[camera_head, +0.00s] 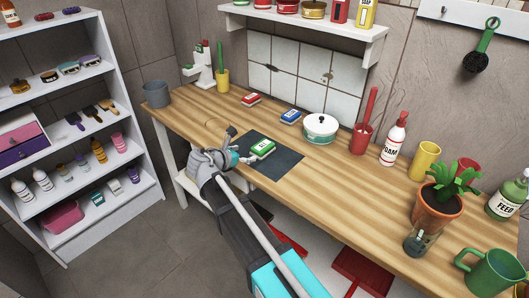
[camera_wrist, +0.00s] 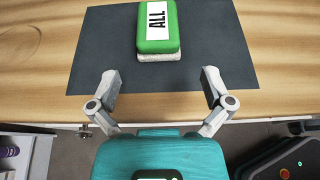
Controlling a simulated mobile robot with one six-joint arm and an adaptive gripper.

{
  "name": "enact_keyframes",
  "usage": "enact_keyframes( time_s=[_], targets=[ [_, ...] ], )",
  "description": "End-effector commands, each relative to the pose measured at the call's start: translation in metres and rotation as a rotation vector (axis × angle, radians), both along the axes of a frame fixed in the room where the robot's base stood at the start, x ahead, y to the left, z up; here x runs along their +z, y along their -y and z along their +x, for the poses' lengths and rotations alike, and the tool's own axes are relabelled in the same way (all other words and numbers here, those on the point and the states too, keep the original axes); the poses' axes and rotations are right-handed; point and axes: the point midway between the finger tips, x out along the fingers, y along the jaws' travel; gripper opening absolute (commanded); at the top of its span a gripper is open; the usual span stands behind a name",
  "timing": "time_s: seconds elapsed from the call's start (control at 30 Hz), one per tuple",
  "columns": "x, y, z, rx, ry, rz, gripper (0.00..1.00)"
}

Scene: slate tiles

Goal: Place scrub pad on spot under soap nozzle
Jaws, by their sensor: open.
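A green scrub pad (camera_head: 262,147) with a white label and pale underside lies on a dark mat (camera_head: 285,163). In the wrist view the green pad (camera_wrist: 158,28) shows the letters "ALL" and lies ahead, between the lines of my fingers. My gripper (camera_head: 232,153) is at the counter's front edge, beside the mat. In the wrist view my gripper (camera_wrist: 161,78) is open and empty, its fingertips short of the pad. A white soap dispenser (camera_head: 204,72) with a nozzle stands at the back left of the counter. The spot under its nozzle is too small to make out.
A red pad (camera_head: 251,99) and a blue pad (camera_head: 290,116) lie behind the mat. A yellow cup (camera_head: 222,80) stands beside the dispenser, a grey cup (camera_head: 156,93) at the left end. A lidded white pot (camera_head: 320,128) stands right. The wood between mat and dispenser is mostly clear.

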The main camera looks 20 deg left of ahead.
Motion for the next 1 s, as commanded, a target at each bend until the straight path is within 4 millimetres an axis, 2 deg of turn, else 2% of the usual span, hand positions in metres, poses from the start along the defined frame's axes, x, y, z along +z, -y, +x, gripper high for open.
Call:
enact_keyframes(
  time_s=[0.03, 0.2, 0.7, 1.0],
  targets=[
    [-0.006, 0.002, 0.007, -0.001, 0.000, 0.001, 1.00],
    [-0.011, 0.008, 0.021, -0.001, 0.000, 0.001, 1.00],
    [-0.012, 0.011, 0.026, -0.001, 0.000, 0.001, 1.00],
    [-0.025, 0.018, 0.052, -0.003, -0.001, 0.000, 1.00]
  ],
)
